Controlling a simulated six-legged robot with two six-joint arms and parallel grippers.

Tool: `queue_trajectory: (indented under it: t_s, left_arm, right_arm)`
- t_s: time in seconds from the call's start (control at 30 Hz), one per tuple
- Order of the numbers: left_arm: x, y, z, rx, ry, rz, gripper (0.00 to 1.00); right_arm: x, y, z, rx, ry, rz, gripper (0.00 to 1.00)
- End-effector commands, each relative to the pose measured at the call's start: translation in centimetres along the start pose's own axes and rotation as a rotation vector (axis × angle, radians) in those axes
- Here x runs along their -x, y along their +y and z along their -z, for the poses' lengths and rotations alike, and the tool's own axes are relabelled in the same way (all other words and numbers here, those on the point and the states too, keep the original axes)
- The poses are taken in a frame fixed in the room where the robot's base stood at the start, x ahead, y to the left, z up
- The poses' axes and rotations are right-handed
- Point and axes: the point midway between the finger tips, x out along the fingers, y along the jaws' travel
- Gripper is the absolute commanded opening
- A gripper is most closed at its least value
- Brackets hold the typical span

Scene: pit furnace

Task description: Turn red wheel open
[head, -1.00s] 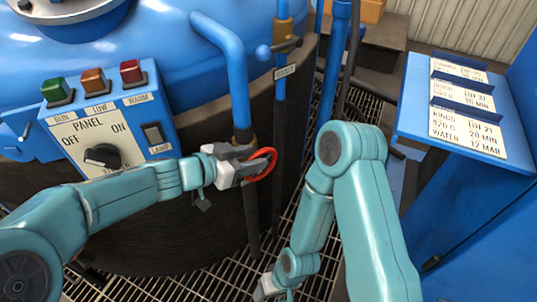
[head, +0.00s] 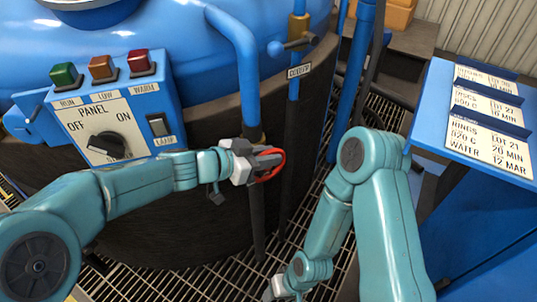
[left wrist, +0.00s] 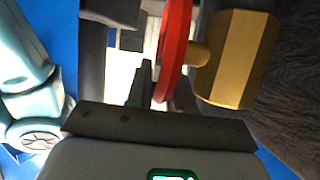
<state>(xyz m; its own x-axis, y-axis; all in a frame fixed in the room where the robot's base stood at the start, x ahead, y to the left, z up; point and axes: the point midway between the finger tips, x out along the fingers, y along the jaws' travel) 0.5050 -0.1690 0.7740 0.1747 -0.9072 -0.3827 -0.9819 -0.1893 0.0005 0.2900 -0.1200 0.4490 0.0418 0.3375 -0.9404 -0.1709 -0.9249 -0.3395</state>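The red wheel (head: 279,165) sits beside the lower end of the blue pipe, at the centre of the head view. My left gripper (head: 267,159) is at the wheel, and its dark fingers cover much of the ring. In the left wrist view the wheel (left wrist: 174,45) stands nearly edge-on beside a brass valve body (left wrist: 235,58). Its rim runs down between the fingers (left wrist: 164,88), which lie close on both sides and look shut on it. My right gripper (head: 275,289) is low at the bottom edge, away from the wheel; its fingers are too small to read.
A blue panel (head: 160,97) with coloured buttons and a knob stands left of the wheel, above my left arm. Dark pipes (head: 289,150) run close to the right of it. A blue stand with labels (head: 431,118) is at right. Grating (head: 225,276) covers the floor.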

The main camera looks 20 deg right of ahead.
Motion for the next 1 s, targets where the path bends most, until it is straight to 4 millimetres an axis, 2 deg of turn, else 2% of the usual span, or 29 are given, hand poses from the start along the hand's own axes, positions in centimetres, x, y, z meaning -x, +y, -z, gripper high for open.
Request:
queue_trajectory:
  t_s: [0.17,0.37,0.8,1.0]
  left_arm:
    - [-0.3,0.0,0.1,-0.001,0.001,0.001,0.00]
    - [-0.3,0.0,-0.4,0.001,0.041,0.002,0.00]
    - [0.4,0.0,-1.4,0.001,0.339,0.003,0.00]
    - [0.8,0.0,-1.6,0.000,0.471,0.003,0.00]
  right_arm:
    - [-0.1,0.0,0.0,0.000,0.000,0.000,0.57]
    - [-1.2,0.4,0.0,0.000,0.000,0.000,0.57]
    - [-7.1,2.6,0.1,0.000,0.000,0.000,0.57]
    - [-9.1,3.7,0.8,-0.018,0.017,-0.002,0.57]
